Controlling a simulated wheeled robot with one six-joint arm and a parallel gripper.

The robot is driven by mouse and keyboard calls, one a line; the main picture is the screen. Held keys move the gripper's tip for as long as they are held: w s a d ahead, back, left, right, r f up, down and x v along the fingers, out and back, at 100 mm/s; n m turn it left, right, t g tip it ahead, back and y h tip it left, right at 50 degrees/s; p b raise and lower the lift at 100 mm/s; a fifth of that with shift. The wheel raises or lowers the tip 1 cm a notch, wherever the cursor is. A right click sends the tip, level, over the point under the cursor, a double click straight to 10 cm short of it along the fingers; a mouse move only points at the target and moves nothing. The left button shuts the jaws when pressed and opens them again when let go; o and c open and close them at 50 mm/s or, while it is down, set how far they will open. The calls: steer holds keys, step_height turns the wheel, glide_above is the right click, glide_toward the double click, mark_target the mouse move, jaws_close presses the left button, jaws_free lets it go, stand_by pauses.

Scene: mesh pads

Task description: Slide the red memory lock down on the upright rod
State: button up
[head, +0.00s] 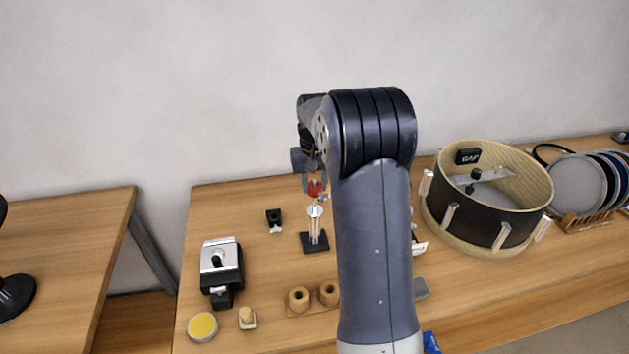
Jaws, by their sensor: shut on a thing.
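The red memory lock (314,189) is small in the head view, high on the upright rod (315,225). The rod stands on a black base plate (315,243) on the wooden table. My gripper (315,182) is at the height of the red lock and is shut on it. A pale, whitish piece (315,211) sits on the rod below the lock. My own arm covers the table just to the right of the rod. The lock is too small here to tell how its inside fits the rod.
A small black block (274,220) and a black-and-silver device (221,270) stand left of the rod. Wooden rings (299,299), a small wooden knob (247,318) and a yellow-topped tin (202,327) are in front. A drum shell (485,215) and a rack of round pads (590,190) are at right.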

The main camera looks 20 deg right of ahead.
steer(key=b, duration=0.3)
glide_above(315, 212)
steer(key=shift+w+d+f, duration=0.1)
steer(key=shift+w+f, duration=0.1)
steer(key=shift+f, duration=1)
steer(key=shift+w+f, duration=0.15)
steer(key=shift+f, duration=1.05)
steer(key=shift+s+f, duration=0.25)
steer(key=shift+f, duration=0.6)
steer(key=shift+b, duration=0.3)
steer(key=o, duration=1.1)
steer(key=shift+f, duration=0.1)
step_height(315, 212, up, 13)
steer(key=shift+w+f+b, duration=0.1)
steer(key=shift+w+b, duration=0.05)
steer(key=shift+b, duration=0.45)
steer(key=shift+w+f+p, duration=0.1)
steer(key=shift+f+p, duration=0.4)
steer(key=shift+f, duration=4.3)
